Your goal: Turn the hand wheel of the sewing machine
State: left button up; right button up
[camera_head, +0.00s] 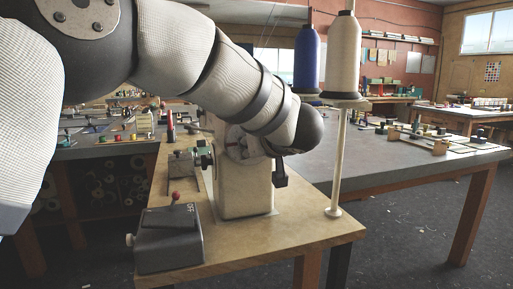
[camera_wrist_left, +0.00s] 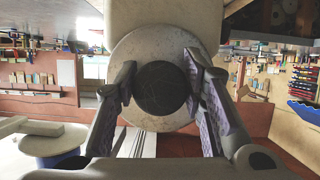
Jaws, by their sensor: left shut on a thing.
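The pale sewing machine (camera_head: 243,190) stands on a wooden-topped table, and my left arm crosses in front of its upper part. In the left wrist view the hand wheel (camera_wrist_left: 160,122) is a pale, scuffed disc with a dark round hub (camera_wrist_left: 160,88) at its middle. My left gripper (camera_wrist_left: 159,66) faces the wheel, one finger on each side of the hub, and is shut on it. In the head view the arm's end hides the wheel and most of the fingers. My right gripper is in neither view.
A grey box marked OFF (camera_head: 170,238) sits at the table's near left corner. A blue spool (camera_head: 307,58) and a cream spool (camera_head: 343,55) stand high on a thin post (camera_head: 338,165) right of the machine. A grey worktable (camera_head: 400,165) lies behind.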

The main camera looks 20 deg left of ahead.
pick_arm(q)
jog(key=shift+r, duration=0.1)
dwell(0.4)
jog(key=o, duration=1.1)
jog(key=shift+o, duration=0.2)
jog(key=v, duration=1.2)
jog(key=shift+o, duration=0.2)
